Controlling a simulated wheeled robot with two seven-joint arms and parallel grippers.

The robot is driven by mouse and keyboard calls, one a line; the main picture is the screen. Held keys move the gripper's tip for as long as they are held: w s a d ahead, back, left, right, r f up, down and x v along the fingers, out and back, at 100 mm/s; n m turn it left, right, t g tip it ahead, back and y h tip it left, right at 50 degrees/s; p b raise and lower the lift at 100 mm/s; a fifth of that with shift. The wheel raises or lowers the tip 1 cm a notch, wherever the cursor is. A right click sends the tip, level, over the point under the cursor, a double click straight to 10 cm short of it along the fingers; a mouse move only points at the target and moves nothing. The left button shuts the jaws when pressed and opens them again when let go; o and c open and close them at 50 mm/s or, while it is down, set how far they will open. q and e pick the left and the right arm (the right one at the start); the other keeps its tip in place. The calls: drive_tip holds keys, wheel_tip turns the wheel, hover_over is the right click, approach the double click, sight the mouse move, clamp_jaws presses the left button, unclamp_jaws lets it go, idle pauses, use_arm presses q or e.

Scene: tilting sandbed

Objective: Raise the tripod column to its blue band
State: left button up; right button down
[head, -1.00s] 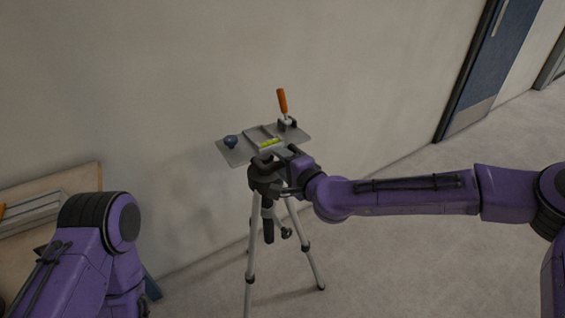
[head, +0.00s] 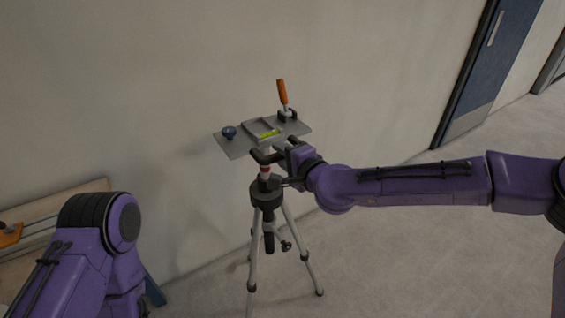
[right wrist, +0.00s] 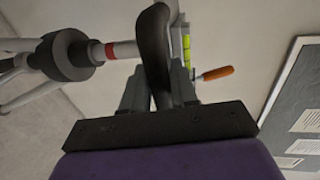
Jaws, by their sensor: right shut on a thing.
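The tripod (head: 252,265) stands on the floor near the wall, its column (head: 266,160) showing between the black collar (head: 268,192) and the grey top plate (head: 235,146). A red band on the column (right wrist: 112,50) sits just above the collar in the right wrist view. I see no blue band. My right gripper (head: 287,153) is shut on the black handle (right wrist: 154,50) under the plate; its fingers flank the handle in the right wrist view. My left arm is at lower left; its gripper is out of view.
The plate carries a yellow-green level vial (head: 269,134), a dark blue knob (head: 229,132) and an orange-handled clamp (head: 282,93). A wooden bench (head: 75,200) is at left. The wall is close behind; open floor (head: 400,260) lies to the right.

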use_arm(q)
wheel_tip(320, 180, up, 8)
drive_tip(key=p, duration=0.6)
drive_tip(key=shift+f, duration=0.2)
use_arm(e)
wheel_tip(320, 180, up, 12)
drive_tip(key=shift+w, duration=0.15)
drive_tip(key=shift+f, duration=0.1)
drive_tip(key=c, duration=1)
unclamp_jaws()
drive_tip(key=shift+f, duration=0.2)
drive_tip(key=shift+f, duration=0.1)
use_arm(q)
drive_tip(key=shift+f+b, duration=0.95)
drive_tip(key=shift+b, duration=0.1)
use_arm(e)
drive_tip(key=v, duration=1)
drive_tip(key=shift+s+d, duration=0.1)
drive_tip(key=shift+s, duration=0.25)
